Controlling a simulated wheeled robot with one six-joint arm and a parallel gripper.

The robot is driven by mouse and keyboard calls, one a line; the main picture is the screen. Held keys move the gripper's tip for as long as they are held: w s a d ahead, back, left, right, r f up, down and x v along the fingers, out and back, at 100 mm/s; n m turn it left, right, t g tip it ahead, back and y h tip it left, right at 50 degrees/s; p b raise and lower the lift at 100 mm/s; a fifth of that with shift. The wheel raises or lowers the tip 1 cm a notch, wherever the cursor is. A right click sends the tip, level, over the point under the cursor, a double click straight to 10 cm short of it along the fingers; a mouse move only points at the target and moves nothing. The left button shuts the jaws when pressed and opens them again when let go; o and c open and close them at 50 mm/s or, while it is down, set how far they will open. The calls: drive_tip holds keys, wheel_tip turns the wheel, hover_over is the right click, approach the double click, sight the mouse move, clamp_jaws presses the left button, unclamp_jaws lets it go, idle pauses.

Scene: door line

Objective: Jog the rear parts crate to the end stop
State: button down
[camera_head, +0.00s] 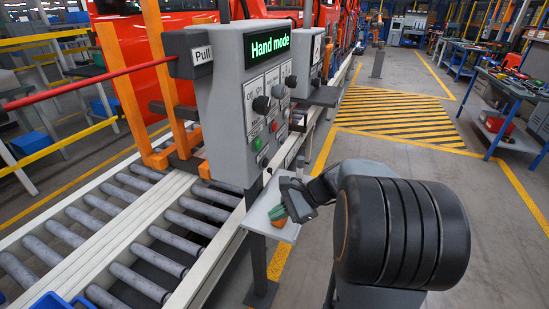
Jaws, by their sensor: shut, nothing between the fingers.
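A grey control box (222,120) stands beside the roller conveyor, its green-lit display (269,45) reading "Hand mode". Its face carries dark rotary knobs (261,104), a green button (257,143) and a red button (273,126). My gripper (288,189) is shut and empty, below and to the right of the box face, over a small pale shelf. It looks apart from the knobs and buttons. A blue crate (57,301) on the rollers is cut off by the bottom edge; I cannot tell whether it is the rear parts crate. No end stop is identifiable.
The roller conveyor (105,215) runs along the left. The pale shelf (262,217) holds a small green and orange item (278,213). A red rod (85,82) runs left from the "Pull" box (199,53). Yellow-striped floor (395,112) behind is clear; a workbench (510,88) stands right.

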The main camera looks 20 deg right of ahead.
sight(267, 163)
drive_tip(key=w+d+r+m+t+y+p, duration=0.1)
drive_tip(key=w+d+r+m+t, duration=0.1)
drive_tip(key=d+m+t, duration=0.3)
drive_tip(key=w+d+r+m+t, duration=0.2)
drive_tip(key=d+m+t, duration=0.2)
drive_tip(key=d, duration=0.6)
drive_tip(key=shift+d+r+m+t+y+p, duration=0.2)
drive_tip(key=shift+r+m+t+y+p, duration=0.15)
drive_tip(key=shift+m, duration=0.45)
drive_tip(key=p+x, duration=0.3)
drive_tip(key=x, duration=1.1)
drive_tip(key=shift+a+p, duration=0.15)
drive_tip(key=shift+p, duration=0.25)
